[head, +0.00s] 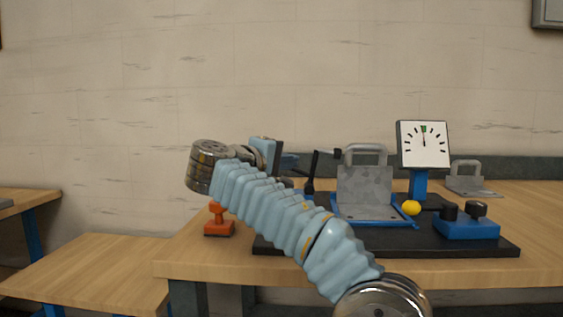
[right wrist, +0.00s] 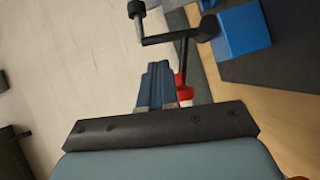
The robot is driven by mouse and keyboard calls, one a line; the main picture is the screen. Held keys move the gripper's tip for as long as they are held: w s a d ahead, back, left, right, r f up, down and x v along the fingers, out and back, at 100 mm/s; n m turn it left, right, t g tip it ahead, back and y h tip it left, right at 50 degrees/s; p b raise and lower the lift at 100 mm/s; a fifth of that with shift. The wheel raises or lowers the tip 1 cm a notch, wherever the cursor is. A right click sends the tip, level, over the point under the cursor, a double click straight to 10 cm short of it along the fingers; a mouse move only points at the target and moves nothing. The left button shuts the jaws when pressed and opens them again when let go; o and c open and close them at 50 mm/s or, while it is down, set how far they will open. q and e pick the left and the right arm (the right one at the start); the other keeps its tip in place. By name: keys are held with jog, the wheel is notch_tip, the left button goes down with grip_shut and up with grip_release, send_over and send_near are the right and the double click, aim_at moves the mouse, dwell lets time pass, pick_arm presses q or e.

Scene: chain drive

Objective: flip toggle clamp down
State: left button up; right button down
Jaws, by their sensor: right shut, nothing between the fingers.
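The toggle clamp (head: 312,175) stands at the left of the black base board. Its black arm stands upright, with the black-tipped spindle pointing right toward the grey plate. In the right wrist view, the clamp's black linkage (right wrist: 187,45) leads to a red grip (right wrist: 183,88), beside the blue clamp block (right wrist: 240,30). My right gripper (head: 289,158) is shut and empty, left of the clamp. In the right wrist view, its blue fingers (right wrist: 156,86) are close beside the red grip; I cannot tell whether they touch. My right arm hides the clamp's lower left side. My left gripper is not in view.
The black board (head: 470,246) holds a grey plate with a handle (head: 365,190) in a blue frame, a dial gauge (head: 424,145), a yellow ball (head: 411,208) and a blue block with black knobs (head: 466,228). An orange stamp-like piece (head: 219,222) stands left. Another handled plate (head: 468,181) lies behind right.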

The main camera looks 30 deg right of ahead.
jog(key=x, duration=0.5)
jog(key=shift+w+d, duration=0.1)
jog(key=shift+d, duration=0.1)
